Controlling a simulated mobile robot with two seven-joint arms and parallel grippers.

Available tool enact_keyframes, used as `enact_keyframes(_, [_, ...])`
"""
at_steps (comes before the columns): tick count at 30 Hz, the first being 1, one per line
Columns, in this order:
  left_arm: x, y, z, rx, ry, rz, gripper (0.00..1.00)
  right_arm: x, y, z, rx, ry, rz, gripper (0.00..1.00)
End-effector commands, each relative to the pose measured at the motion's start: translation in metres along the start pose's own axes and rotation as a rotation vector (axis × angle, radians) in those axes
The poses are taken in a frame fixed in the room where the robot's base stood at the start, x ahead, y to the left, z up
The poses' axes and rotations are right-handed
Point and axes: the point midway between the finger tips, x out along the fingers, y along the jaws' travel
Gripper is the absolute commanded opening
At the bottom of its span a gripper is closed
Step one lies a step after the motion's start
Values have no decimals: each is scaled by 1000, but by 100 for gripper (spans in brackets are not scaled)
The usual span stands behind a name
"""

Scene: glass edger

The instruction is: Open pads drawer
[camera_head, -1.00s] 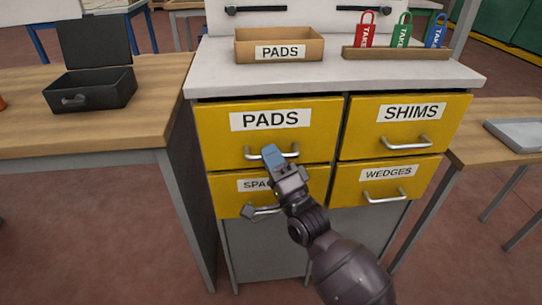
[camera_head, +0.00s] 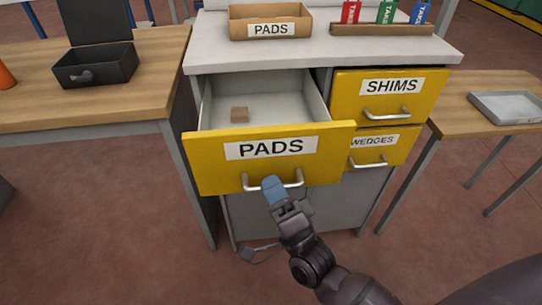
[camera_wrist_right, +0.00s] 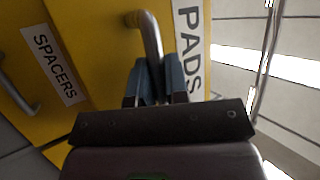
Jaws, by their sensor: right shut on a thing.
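The yellow PADS drawer (camera_head: 270,160) is pulled well out of the cabinet, and its pale grey inside shows. My right gripper (camera_head: 272,188) is at the drawer's silver handle (camera_head: 295,180). In the right wrist view its blue fingertips (camera_wrist_right: 158,80) are shut on the handle (camera_wrist_right: 147,35), with the PADS label (camera_wrist_right: 189,50) beside them. My left gripper is not in view.
The SHIMS drawer (camera_head: 388,96) and WEDGES drawer (camera_head: 380,146) at the right are closed. A cardboard PADS box (camera_head: 270,20) and a tag rack (camera_head: 382,30) stand on the cabinet top. A black open case (camera_head: 95,66) is on the left table; a grey tray (camera_head: 508,107) is on the right table.

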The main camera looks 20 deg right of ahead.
Motion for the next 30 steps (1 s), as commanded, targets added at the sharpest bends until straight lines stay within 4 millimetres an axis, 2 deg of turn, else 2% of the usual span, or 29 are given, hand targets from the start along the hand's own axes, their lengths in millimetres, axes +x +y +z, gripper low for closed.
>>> enact_keyframes(1, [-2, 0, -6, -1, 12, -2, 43, -8, -10, 3, 0, 0, -3, 0])
enact_keyframes(3, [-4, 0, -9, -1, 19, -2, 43, -20, -18, 8, 0, 0, -2, 0])
enact_keyframes(12, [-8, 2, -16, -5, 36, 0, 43, -55, -41, 23, -1, -1, -2, 0])
enact_keyframes(18, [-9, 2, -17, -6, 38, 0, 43, -64, -46, 26, -1, -2, 0, 0])
enact_keyframes(29, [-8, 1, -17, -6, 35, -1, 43, -65, -46, 27, -1, -3, 0, 0])
enact_keyframes(30, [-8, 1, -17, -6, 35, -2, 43, -65, -46, 27, -1, -3, 0, 16])
